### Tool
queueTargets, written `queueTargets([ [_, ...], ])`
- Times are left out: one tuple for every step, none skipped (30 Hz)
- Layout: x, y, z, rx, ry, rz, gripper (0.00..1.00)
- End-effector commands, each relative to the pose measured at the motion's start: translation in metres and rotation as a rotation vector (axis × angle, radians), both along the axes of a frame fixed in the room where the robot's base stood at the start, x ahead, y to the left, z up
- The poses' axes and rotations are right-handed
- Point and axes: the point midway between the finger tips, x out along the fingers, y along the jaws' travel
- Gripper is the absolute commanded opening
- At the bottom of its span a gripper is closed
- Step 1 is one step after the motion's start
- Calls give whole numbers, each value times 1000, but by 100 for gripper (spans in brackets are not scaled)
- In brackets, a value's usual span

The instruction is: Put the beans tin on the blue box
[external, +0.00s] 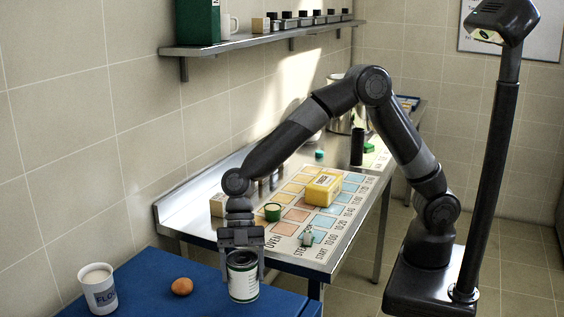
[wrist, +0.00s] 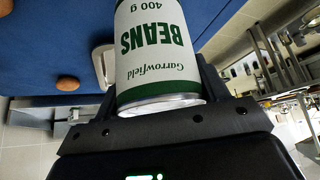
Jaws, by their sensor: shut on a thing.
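The beans tin (external: 243,284) is white with a green band and stands upright between the fingers of my gripper (external: 243,266). My gripper points down and is shut on the tin near its top. The wrist view shows the tin (wrist: 155,50) close up, with "BEANS 400 g" on its label upside down. The blue box (external: 150,275) has a flat top and lies under and around the tin in the external view. Its blue surface (wrist: 50,35) also fills the upper left of the wrist view. I cannot tell whether the tin's base touches it.
On the blue box are a white mug (external: 99,290) with pale contents and a brown egg (external: 182,286), left of the tin. Behind is a steel table (external: 185,208) with a yellow box (external: 323,188), a green tin (external: 272,212) and several small items. A shelf (external: 250,40) runs above.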

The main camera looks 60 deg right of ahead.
Motion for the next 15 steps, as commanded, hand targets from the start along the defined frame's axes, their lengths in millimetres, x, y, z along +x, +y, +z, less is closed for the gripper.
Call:
queueTargets([
  [0, 2, -1, 1, -1, -1, 29],
  [0, 2, -2, 1, -1, -1, 29],
  [0, 2, -4, 1, -1, -2, 29],
  [0, 2, -7, 1, -1, -2, 29],
  [0, 2, -10, 0, -1, -3, 29],
  [0, 2, -16, 0, 0, -2, 29],
  [0, 2, -21, -1, 2, -2, 29],
  [-1, 2, -26, -1, 2, -1, 29],
  [-1, 2, -32, -1, 1, 0, 29],
  [-1, 2, -35, -1, 1, -2, 29],
  [-1, 2, -38, -1, 1, -2, 29],
  [0, 2, -41, 0, 0, -1, 29],
  [0, 2, -41, 0, 0, -1, 29],
  [0, 2, -41, 1, -1, -1, 29],
  [0, 2, -41, 1, -2, -2, 29],
])
